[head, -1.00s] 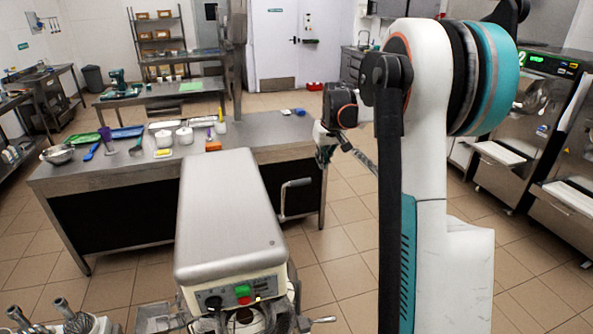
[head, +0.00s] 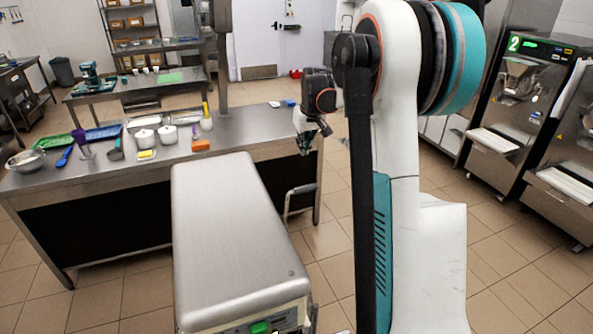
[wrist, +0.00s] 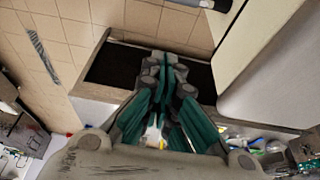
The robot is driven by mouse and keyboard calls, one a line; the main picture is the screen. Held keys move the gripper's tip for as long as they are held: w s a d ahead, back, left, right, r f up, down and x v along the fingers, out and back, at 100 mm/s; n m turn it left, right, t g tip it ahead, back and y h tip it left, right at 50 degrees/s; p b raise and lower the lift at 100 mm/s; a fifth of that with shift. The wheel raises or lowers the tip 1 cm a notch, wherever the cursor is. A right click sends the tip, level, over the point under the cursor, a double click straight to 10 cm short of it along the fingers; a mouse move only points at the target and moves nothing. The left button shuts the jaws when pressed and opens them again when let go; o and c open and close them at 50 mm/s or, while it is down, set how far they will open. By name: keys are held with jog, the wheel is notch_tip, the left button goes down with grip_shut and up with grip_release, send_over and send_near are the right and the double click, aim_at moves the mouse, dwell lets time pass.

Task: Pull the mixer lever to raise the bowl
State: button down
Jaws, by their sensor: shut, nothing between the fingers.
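The mixer (head: 235,235) is a grey metal housing at the bottom middle of the head view, its control front cut off by the lower edge. A bent lever (head: 299,196) with a dark grip stands out on its right side. My gripper (head: 304,148) hangs beyond the lever, apart from it and empty. In the wrist view my gripper (wrist: 172,62) has its teal-lined fingers together, touching nothing visible. The mixer housing (wrist: 280,80) is at the right there. A grey and dark bar (wrist: 205,5) at the top edge may be the lever. The mixer's bowl is hidden.
A steel worktable (head: 245,125) behind the mixer holds a steel bowl (head: 25,161), lidded white pots, utensils and an orange block (head: 200,145). Batch freezers (head: 525,110) stand along the right. Tiled floor (head: 335,240) is free to the right of the mixer.

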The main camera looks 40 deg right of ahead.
notch_tip(320, 180, down, 12)
jog(key=shift+s+r, duration=0.15)
jog(key=shift+r, duration=0.1)
dwell(0.7)
